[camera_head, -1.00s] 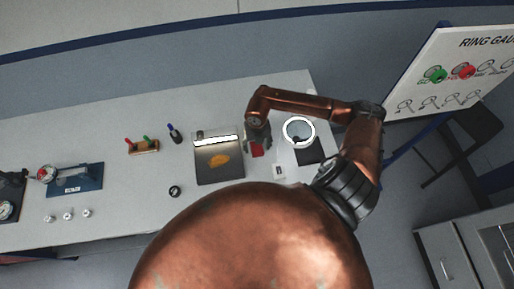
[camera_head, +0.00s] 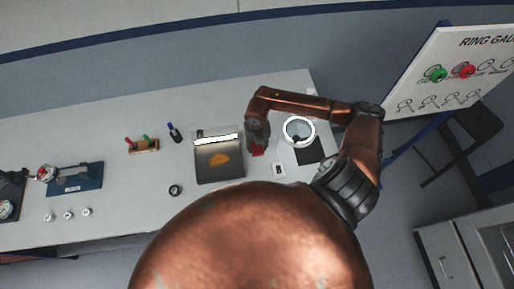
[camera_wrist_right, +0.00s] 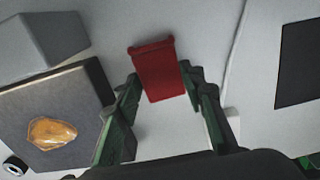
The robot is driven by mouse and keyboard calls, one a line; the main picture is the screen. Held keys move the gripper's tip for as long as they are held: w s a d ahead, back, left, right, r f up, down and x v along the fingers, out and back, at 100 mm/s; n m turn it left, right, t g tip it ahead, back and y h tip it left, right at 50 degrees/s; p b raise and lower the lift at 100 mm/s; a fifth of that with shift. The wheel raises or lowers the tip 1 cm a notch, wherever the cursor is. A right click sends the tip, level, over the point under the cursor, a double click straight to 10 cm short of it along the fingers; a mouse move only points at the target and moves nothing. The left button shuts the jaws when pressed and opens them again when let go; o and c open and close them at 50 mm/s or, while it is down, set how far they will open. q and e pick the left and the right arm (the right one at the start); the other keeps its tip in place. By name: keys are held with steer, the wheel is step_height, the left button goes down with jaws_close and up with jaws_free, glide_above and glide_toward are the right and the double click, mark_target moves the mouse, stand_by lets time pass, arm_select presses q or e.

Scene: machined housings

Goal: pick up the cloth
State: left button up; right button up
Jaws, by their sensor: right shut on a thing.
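The red cloth (camera_wrist_right: 160,72) is a flat, folded-looking piece between the fingertips of my right gripper (camera_wrist_right: 161,82) in the right wrist view. The gripper is shut on it, and its upper part sticks out past the fingertips. In the head view the red cloth (camera_head: 257,151) shows just below my right gripper (camera_head: 257,143), which hides part of it. I cannot tell its exact height above the table. My left gripper is not in view.
A dark plate (camera_head: 207,172) bearing an orange patch (camera_head: 219,160) lies just left of the gripper. A white ring (camera_head: 312,131), a black pad (camera_head: 308,155) and a small white block (camera_head: 278,170) are to the right. A coloured-handled rack (camera_head: 143,146) stands farther left.

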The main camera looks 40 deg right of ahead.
mark_target(257, 148)
steer(key=shift+r, duration=0.45)
step_height(257, 148, up, 2)
steer(key=shift+r, duration=0.1)
steer(key=shift+s+a+r+b, duration=0.35)
steer(key=shift+s+a+r, duration=1.1)
steer(key=shift+s+r, duration=0.3)
steer(key=shift+s+a+r+b, duration=0.35)
steer(key=shift+s+a+r, duration=1.15)
steer(key=shift+s, duration=0.45)
steer(key=shift+s+a+r+b, duration=0.35)
steer(key=shift+s+a+r, duration=1)
steer(key=shift+s+r, duration=0.45)
